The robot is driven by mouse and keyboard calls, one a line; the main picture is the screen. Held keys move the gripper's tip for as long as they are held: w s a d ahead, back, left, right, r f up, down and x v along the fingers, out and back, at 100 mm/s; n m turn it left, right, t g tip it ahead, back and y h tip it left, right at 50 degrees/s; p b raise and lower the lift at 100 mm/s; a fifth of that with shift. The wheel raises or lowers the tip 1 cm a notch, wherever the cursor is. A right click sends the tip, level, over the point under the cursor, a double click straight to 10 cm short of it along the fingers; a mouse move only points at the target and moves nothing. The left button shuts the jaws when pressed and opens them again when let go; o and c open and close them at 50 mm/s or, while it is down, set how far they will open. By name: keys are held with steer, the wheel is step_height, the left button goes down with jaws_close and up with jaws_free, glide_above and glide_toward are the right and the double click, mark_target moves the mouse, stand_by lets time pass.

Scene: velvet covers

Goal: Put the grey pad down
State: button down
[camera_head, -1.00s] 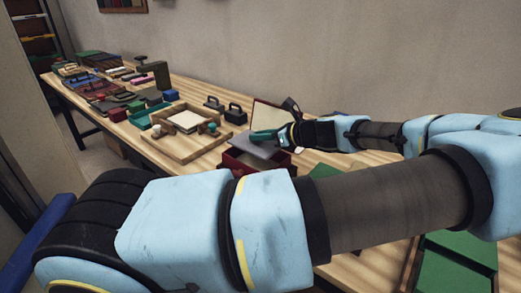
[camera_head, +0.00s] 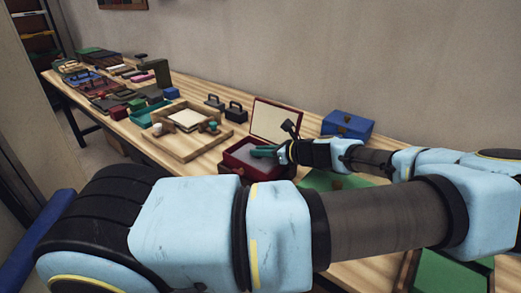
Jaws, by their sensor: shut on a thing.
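The grey pad (camera_head: 262,167) lies flat within the walls of an open dark red box (camera_head: 233,168), whose raised lid with a cream inside (camera_head: 275,122) leans up behind it. My gripper (camera_head: 264,152), with teal fingers, reaches in from the right over the box and is shut on the pad near its far side. The fingertips are small here, and whether the pad rests fully on the box floor I cannot tell. My upper arm hides part of the box's near side.
A blue box (camera_head: 347,125) stands behind my forearm by the wall. A wooden tray (camera_head: 187,145) with a cream pad is left of the red box. Two dark handled blocks (camera_head: 235,112) stand behind. Many small boxes crowd the table's far left.

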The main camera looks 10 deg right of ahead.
steer(key=shift+f, duration=0.25)
steer(key=c, duration=0.8)
jaws_free()
steer(key=shift+r, duration=0.25)
steer(key=b+v, duration=0.1)
steer(key=v, duration=0.3)
steer(key=b+v, duration=0.1)
steer(key=v, duration=0.3)
steer(key=b+v, duration=0.1)
steer(key=v, duration=0.3)
steer(key=shift+r, duration=0.4)
